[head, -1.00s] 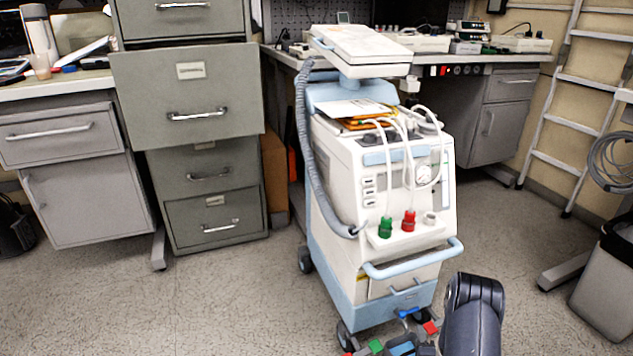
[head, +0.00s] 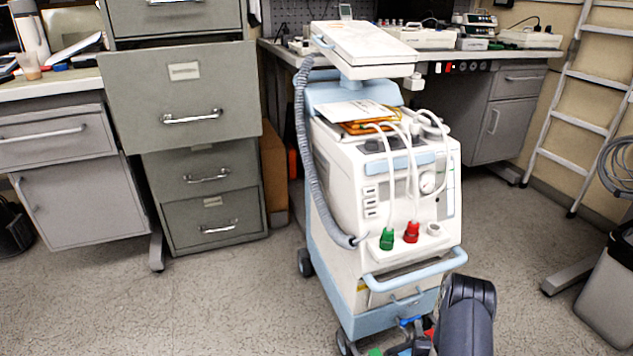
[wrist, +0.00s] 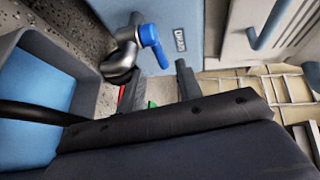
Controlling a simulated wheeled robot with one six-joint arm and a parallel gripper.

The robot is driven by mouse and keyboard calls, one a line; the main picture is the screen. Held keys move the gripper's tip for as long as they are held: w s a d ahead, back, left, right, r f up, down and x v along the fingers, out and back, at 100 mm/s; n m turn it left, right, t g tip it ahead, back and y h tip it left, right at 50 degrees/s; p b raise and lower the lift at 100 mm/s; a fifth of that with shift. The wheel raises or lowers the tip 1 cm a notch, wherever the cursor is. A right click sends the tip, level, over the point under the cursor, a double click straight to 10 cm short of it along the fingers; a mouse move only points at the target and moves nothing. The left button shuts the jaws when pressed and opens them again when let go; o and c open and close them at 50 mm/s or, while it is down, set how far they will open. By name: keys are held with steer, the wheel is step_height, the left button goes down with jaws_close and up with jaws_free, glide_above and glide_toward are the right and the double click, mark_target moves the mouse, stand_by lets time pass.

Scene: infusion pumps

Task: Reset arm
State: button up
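In the wrist view, my gripper (wrist: 160,82) shows as two dark fingers standing apart, with nothing seen held between them. Just beyond them is a metal pipe fitting with a blue lever handle (wrist: 150,38), set by a light blue panel. I cannot tell whether a finger touches it. In the head view, part of my dark arm (head: 466,312) shows at the bottom, in front of the white and blue medical cart (head: 350,200). The gripper's fingertips are not clear there. Small red and green parts show low at the cart's front.
A grey filing cabinet (head: 180,95) stands left with one drawer pulled out. A workbench with devices is behind the cart. A ladder (head: 575,125) and a grey bin (head: 607,285) are at the right. Speckled floor (head: 230,305) is clear left of the cart.

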mark_target(411, 320)
steer(key=b+x, duration=0.1)
steer(key=x, duration=0.3)
steer(key=shift+w, duration=0.3)
